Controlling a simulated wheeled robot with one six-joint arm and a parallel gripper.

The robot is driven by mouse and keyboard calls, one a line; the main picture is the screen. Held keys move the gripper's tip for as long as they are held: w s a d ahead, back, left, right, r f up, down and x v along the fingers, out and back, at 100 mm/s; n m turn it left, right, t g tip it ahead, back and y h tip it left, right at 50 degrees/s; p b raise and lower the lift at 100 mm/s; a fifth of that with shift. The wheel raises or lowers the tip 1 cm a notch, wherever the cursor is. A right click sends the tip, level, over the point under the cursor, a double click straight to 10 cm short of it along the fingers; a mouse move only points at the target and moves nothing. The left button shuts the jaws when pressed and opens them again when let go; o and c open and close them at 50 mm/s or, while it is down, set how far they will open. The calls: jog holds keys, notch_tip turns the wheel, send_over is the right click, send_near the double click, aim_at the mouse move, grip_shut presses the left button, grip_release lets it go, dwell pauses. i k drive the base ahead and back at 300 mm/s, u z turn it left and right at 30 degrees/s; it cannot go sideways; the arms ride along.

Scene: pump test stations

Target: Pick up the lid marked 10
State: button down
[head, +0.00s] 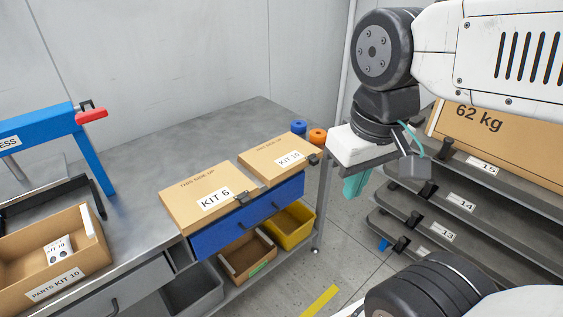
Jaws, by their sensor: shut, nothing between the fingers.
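A flat tan cardboard lid (277,152) lies at the right end of the grey workbench; its small label seems to read KIT 10. A larger lid marked KIT 6 (207,193) lies to its left, close beside it. Both carry the words THIS SIDE UP. My gripper (355,187) hangs beyond the bench's right end, to the right of the smaller lid and apart from it. Its teal fingers are shut and empty, and they are partly hidden by its white body.
An open box labelled PARTS KIT 10 (52,281) and a blue press (88,150) stand at left. Blue (299,127) and orange (318,136) round parts sit behind the smaller lid. A rack (470,205) with numbered shelves and a 62 kg carton (500,140) stands right.

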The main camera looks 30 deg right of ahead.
aim_at(273, 161)
jog(key=z, duration=0.05)
jog(key=k, duration=0.4)
jog(key=z, duration=1.1)
jog(key=i, duration=1.1)
jog(key=u, duration=0.5)
